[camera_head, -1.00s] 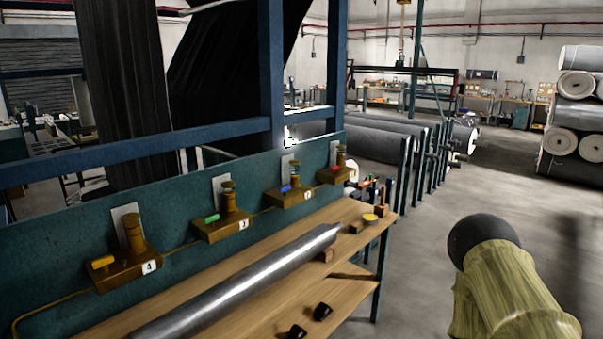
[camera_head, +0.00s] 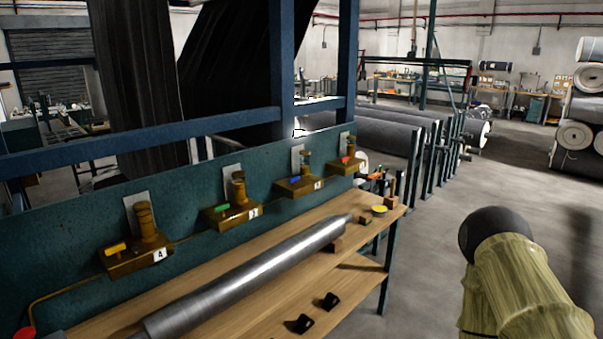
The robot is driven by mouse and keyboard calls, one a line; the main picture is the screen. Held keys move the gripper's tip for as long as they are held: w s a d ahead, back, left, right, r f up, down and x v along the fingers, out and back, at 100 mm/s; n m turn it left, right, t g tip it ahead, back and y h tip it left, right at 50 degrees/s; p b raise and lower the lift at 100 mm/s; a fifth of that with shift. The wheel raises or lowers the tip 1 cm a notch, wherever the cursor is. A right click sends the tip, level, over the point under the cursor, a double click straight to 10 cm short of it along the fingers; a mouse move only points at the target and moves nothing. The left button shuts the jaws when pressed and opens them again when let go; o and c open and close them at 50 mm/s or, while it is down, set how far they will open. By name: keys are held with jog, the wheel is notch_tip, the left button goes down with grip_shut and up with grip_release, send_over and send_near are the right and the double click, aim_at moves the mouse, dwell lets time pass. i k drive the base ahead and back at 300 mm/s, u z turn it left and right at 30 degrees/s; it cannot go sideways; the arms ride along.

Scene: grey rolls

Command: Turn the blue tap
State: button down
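The blue tap (camera_head: 294,180) is a small blue handle on a brass valve block (camera_head: 303,187), mounted on the teal panel (camera_head: 75,221) behind the wooden bench. It sits between the green tap (camera_head: 222,209) on its left and the red tap (camera_head: 346,159) on its right. A yellow tap (camera_head: 115,248) is at the far left of the row. Part of my arm shows at the lower right, well apart from the taps. My gripper is not in view.
A long metal roller (camera_head: 255,270) lies on the wooden bench (camera_head: 245,325) in front of the taps. Two small black pieces (camera_head: 330,301) lie near the bench's front. Open grey floor (camera_head: 430,260) is to the right. Grey rolls (camera_head: 395,135) lie behind.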

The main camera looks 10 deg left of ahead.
aim_at(293, 180)
jog(key=u, duration=1.5)
jog(key=i, duration=0.85)
jog(key=z, duration=0.6)
